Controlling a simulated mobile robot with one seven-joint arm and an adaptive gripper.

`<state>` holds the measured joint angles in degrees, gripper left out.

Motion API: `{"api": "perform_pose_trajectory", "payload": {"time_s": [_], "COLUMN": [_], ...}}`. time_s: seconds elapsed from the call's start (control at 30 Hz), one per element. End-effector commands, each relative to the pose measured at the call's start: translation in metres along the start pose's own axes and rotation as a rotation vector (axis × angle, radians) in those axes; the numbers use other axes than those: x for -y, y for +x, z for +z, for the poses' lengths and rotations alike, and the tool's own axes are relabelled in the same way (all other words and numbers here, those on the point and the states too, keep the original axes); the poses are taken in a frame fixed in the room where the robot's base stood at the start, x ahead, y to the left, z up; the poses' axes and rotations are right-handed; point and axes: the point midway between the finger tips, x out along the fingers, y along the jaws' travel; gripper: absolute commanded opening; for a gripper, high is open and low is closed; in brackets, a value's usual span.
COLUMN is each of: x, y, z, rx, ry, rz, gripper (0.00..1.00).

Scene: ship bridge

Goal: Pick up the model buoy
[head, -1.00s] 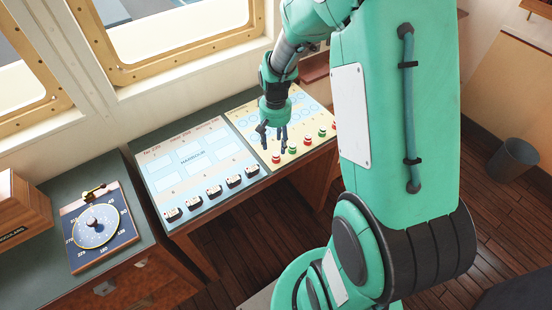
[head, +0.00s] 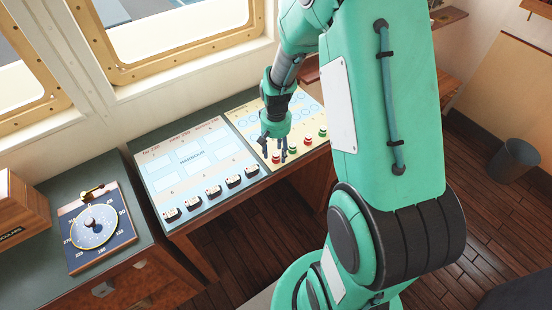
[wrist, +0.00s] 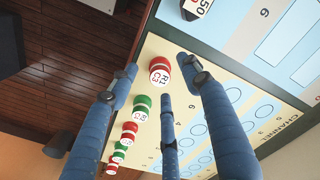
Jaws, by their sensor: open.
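Several small model buoys, red or green with white labelled tops, stand in a row along the near edge of the yellow channel board (head: 250,124). In the wrist view the closest is a red buoy (wrist: 160,68) marked R1 C3, then a green buoy (wrist: 142,104) and a red buoy (wrist: 129,129). My gripper (head: 274,149) is open and points down over the near-left end of this row. In the wrist view its blue fingers (wrist: 161,82) spread around the red R1 C3 buoy's place in the picture, with nothing held. Whether the fingers are level with it is unclear.
A pale blue harbour board (head: 190,182) with several small model ships (head: 213,192) lies left of the channel board. A compass-like dial (head: 92,227) sits on the left cabinet. Window frames rise behind the desk. A dark bin (head: 513,160) stands on the floor at right.

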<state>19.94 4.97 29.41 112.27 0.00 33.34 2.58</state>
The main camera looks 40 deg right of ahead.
Motion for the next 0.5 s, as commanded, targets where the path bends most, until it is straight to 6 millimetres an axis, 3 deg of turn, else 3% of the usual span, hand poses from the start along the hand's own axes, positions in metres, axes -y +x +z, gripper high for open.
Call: {"api": "perform_pose_trajectory", "payload": {"time_s": [0.2, 0.5], "x": [0.0, 0.0], "y": [0.021, 0.022], "z": [0.0, 0.0], "rx": [0.001, 0.0], "ry": [0.0, 0.0], "rz": [0.0, 0.0], "gripper": [0.48, 0.48]}}
